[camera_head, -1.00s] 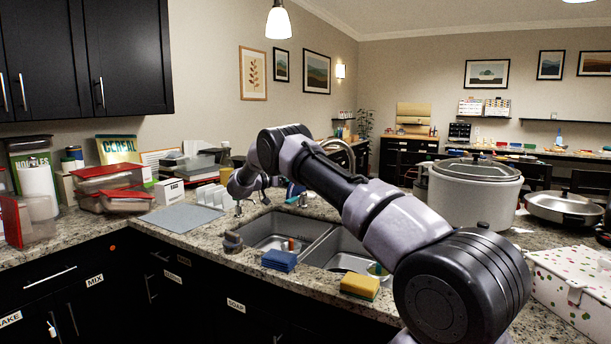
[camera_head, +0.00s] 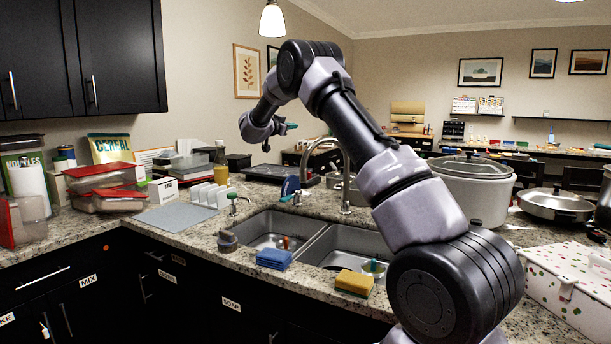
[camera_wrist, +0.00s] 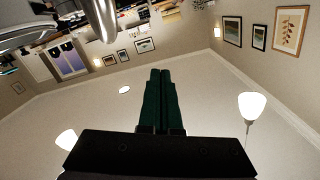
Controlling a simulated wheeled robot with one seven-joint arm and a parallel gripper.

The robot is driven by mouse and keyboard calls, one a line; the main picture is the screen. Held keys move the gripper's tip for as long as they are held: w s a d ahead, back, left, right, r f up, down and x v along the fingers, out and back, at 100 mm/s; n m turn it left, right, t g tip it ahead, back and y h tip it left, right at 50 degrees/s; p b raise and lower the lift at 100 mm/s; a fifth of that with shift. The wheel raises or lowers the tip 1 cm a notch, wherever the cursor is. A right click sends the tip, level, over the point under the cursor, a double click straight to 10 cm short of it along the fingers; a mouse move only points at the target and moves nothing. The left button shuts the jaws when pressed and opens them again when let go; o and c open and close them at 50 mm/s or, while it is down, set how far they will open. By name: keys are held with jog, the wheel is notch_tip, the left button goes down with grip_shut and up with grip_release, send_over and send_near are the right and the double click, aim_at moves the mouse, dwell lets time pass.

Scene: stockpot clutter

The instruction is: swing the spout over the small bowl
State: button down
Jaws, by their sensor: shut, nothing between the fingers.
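The silver faucet spout (camera_head: 321,143) arches up from its base behind the sink. Its curve leans left, with its free end near the back of the sink, left of the base. A small bowl (camera_head: 374,269) shows partly in the right basin, behind the yellow sponge. I cannot tell its contents clearly. My gripper (camera_head: 292,126) is raised in the air, left of and a little above the spout's arch, apart from it in this view. In the wrist view its dark green fingers (camera_wrist: 163,72) are together and empty, pointing toward the ceiling and wall.
The sink has two basins (camera_head: 312,243). A blue sponge (camera_head: 273,259) and a yellow sponge (camera_head: 354,283) lie on its front edge. A large pot (camera_head: 474,188) stands right, behind my arm. A grey mat (camera_head: 176,217) and food containers (camera_head: 106,187) are left.

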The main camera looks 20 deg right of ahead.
jog(key=s+r+n+t+y, duration=0.2)
jog(key=s+r+y, duration=0.2)
jog(key=r, duration=0.3)
jog(key=s+r+n+t+y, duration=0.1)
jog(key=s+r+t+y, duration=0.2)
jog(key=r, duration=0.4)
jog(key=s+a+r+n+g+y, duration=0.25)
jog(key=s+y, duration=0.35)
jog(key=s, duration=0.6)
jog(key=s+f+n+g+y, duration=0.15)
jog(key=s+f, duration=0.25)
jog(key=s, duration=0.4)
jog(key=s+f+n+g, duration=0.2)
jog(key=s+f+n, duration=0.15)
jog(key=s, duration=0.55)
jog(key=s+f+n+g, duration=0.1)
jog(key=s+f, duration=0.4)
jog(key=s, duration=0.3)
jog(key=m+t+h, duration=0.1)
jog(key=m+t, duration=0.7)
jog(key=m, duration=2.6)
send_near(305, 172)
jog(key=w, duration=0.6)
jog(key=shift+w+a+r, duration=0.2)
jog(key=shift+w+a, duration=0.05)
jog(key=shift+w, duration=0.15)
